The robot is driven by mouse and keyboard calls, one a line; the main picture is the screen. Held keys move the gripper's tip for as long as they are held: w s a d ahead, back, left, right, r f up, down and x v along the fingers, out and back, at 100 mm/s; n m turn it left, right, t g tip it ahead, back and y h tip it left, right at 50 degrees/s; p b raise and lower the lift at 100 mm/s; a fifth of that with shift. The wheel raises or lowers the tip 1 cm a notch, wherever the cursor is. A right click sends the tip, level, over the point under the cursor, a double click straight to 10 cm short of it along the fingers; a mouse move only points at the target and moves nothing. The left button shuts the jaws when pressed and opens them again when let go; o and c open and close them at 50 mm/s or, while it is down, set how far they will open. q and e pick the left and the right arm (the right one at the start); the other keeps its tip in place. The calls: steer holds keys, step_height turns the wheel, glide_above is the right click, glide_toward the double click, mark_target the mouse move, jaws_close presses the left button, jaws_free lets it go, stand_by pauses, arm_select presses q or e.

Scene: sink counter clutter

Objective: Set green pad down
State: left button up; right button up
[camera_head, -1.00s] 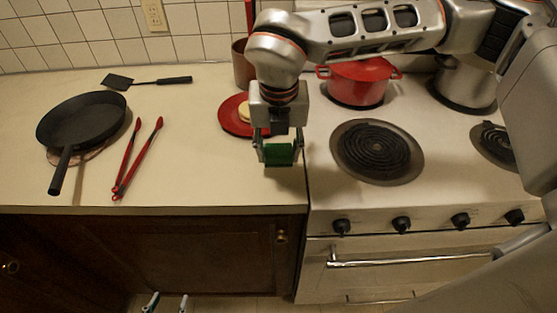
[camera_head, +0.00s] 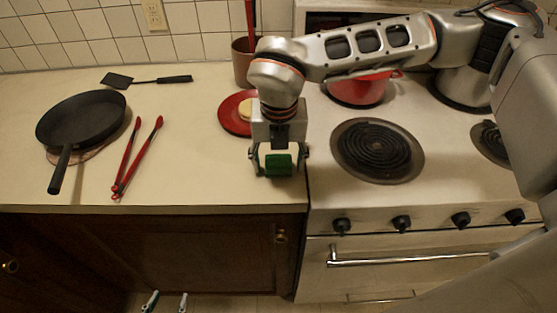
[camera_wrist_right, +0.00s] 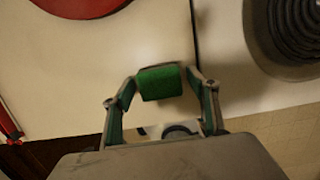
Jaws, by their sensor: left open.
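The green pad (camera_head: 279,165) rests on the counter near its right front edge, beside the stove. It also shows in the right wrist view (camera_wrist_right: 160,83). My right gripper (camera_head: 279,160) is above and around it, with its fingers spread to either side. In the right wrist view the right gripper (camera_wrist_right: 161,84) shows small gaps between its fingers and the pad. My left gripper (camera_head: 166,302) shows only its fingertips at the bottom of the head view, apart and empty, in front of the cabinet.
A red plate (camera_head: 233,116) with a pale round item lies just behind the right gripper. Red tongs (camera_head: 137,160), a black pan (camera_head: 85,120) and a black spatula (camera_head: 150,80) lie to the left. The stove (camera_head: 335,193) with a red pot (camera_head: 360,90) is at right.

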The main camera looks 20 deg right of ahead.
mark_target(279, 167)
step_height(279, 167, up, 12)
steer(key=s, duration=0.1)
steer(key=shift+s+a+b, duration=0.25)
steer(key=shift+s+b, duration=0.05)
steer(key=shift+s, duration=0.05)
stand_by(0.5)
